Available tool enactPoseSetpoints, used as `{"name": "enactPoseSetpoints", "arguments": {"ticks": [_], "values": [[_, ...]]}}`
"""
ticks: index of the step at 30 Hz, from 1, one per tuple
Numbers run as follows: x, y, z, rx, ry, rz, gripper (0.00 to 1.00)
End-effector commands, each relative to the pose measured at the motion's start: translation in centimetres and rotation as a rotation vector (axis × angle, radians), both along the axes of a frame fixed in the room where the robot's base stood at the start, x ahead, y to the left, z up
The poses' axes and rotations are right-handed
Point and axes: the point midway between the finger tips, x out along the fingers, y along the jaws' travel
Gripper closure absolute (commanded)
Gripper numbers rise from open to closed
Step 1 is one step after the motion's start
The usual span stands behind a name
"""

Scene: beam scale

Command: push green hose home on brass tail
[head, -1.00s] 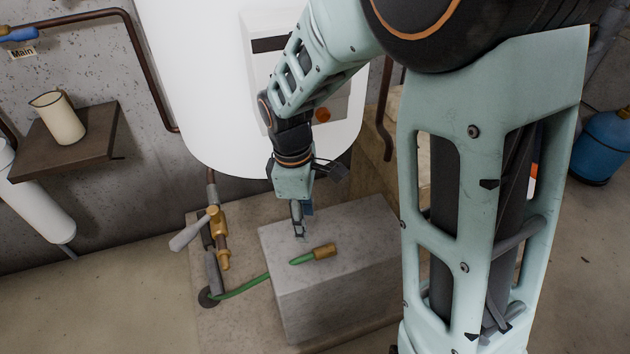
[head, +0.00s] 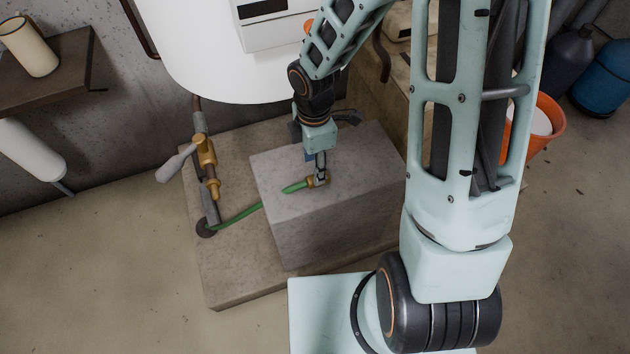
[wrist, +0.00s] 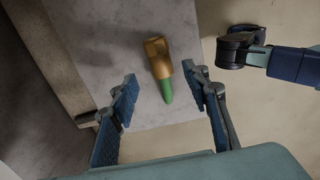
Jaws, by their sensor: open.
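The green hose (head: 240,215) runs from a dark round opening by the pipe up onto the grey block, its end lying on the block's top. A brass fitting (head: 311,184) sits on that hose end; in the wrist view the brass fitting (wrist: 157,57) and a short length of green hose (wrist: 167,90) lie between my fingers.
The grey block (head: 325,225) stands on a low plinth (head: 225,280). The valve has a grey lever (head: 175,165) sticking out left. A white tank (head: 210,60) hangs behind. An orange bucket (head: 545,125) stands at the right. The floor at left is clear.

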Motion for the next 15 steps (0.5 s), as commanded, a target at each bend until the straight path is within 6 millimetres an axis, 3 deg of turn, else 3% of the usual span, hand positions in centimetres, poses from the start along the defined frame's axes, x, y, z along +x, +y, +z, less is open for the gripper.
{"name": "enactPoseSetpoints", "arguments": {"ticks": [5, 12, 15], "values": [[-0.1, 0.0, -1.5, 0.000, 0.001, 0.000, 0.57], [-0.2, -0.2, -5.1, -0.001, 0.003, 0.001, 0.57], [-0.1, -0.2, -5.6, -0.001, 0.000, -0.001, 0.57]]}}
